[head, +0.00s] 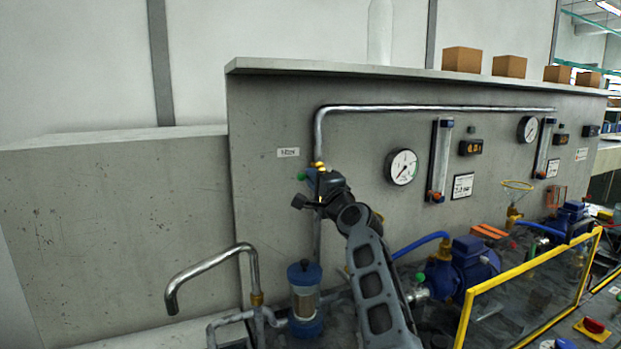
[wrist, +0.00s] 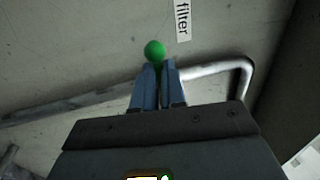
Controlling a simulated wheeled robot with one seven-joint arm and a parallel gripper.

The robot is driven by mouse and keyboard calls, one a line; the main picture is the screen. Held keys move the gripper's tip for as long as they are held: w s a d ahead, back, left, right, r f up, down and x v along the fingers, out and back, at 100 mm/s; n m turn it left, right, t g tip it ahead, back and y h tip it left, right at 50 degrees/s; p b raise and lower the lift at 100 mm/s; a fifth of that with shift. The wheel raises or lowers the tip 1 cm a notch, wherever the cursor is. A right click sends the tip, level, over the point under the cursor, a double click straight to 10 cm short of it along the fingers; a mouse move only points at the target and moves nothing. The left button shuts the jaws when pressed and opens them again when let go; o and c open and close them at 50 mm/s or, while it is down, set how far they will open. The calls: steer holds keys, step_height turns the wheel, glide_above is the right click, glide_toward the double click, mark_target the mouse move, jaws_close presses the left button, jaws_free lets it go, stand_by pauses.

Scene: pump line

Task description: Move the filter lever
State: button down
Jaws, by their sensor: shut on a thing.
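The filter lever shows as a green knob (head: 302,177) beside the vertical pipe, just below the "filter" label. The knob also shows in the wrist view (wrist: 154,50), poking out past my fingertips. My gripper (head: 313,180) is at the lever, in front of the pipe, and is shut on the lever behind its knob. The two blue-grey fingers (wrist: 158,72) lie close together there. The lever's shaft is hidden between the fingers, and my wrist covers much of the valve body.
The metal pipe (head: 440,108) runs along the concrete wall behind my gripper. A filter housing (head: 305,292) with a blue cap stands below, beside a curved spout (head: 208,263). A pressure gauge (head: 402,167) is to the right. A yellow-framed guard (head: 530,292) stands at the lower right.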

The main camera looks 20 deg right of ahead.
stand_by(0.3)
steer(key=c, duration=1.2)
jaws_free()
steer(key=shift+s+f, duration=0.25)
steer(key=shift+s, duration=1.05)
steer(key=shift+s+f, duration=0.2)
steer(key=shift+s, duration=1.05)
steer(key=shift+s+f, duration=0.25)
steer(key=shift+s, duration=1.05)
